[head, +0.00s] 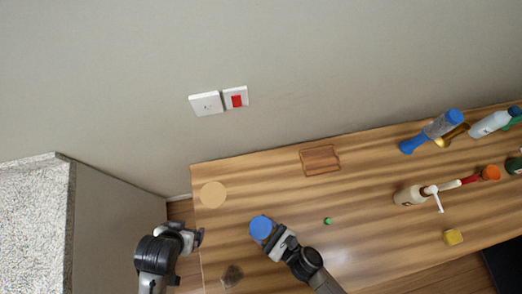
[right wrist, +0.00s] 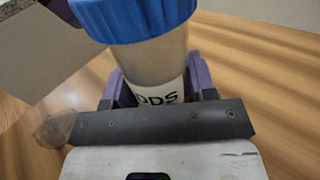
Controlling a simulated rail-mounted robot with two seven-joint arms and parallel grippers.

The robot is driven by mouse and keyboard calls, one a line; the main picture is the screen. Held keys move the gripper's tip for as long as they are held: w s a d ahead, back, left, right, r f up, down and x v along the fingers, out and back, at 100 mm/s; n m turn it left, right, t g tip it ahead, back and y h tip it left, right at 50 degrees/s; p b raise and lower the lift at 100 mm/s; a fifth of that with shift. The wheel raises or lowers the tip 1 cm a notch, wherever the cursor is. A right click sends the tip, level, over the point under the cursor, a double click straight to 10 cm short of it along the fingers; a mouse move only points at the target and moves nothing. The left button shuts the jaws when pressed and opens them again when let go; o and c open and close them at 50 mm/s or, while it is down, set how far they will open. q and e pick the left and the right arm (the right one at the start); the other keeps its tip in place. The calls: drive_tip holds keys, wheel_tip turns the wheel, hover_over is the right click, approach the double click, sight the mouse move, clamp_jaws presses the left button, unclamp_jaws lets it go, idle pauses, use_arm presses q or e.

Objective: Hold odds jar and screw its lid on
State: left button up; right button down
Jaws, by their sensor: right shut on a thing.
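The odds jar (right wrist: 160,75) is a clear jar with a white label whose visible letters end in "DDS". A blue ribbed lid (right wrist: 135,18) sits on its top; how tightly it is screwed I cannot tell. In the head view the lid (head: 261,228) shows from above and hides most of the jar. My right gripper (head: 272,246) is shut on the jar's body, below the lid, with a finger on each side in the right wrist view (right wrist: 158,88). My left gripper (head: 197,238) is left of the jar, near the table's left edge, apart from jar and lid. Its finger gap is unclear.
A round tan disc (head: 213,195), a brown tray (head: 320,159), a small green piece (head: 328,221) and a brownish translucent object (head: 231,276) are around the jar on the wooden table (head: 370,190).

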drive_tip(key=shift+c, duration=2.2)
unclamp_jaws()
drive_tip(key=shift+f, duration=0.1)
drive_tip(key=shift+r, duration=0.3)
drive_tip(key=b+v, duration=0.1)
drive_tip(key=v, duration=0.9)
drive_tip(key=shift+s+d+f+b, duration=0.2)
drive_tip(key=shift+s+d+b, duration=0.05)
drive_tip(key=shift+b, duration=0.15)
drive_tip(key=shift+s+d, duration=0.4)
drive_tip(key=shift+d, duration=0.1)
drive_tip(key=shift+r, duration=0.1)
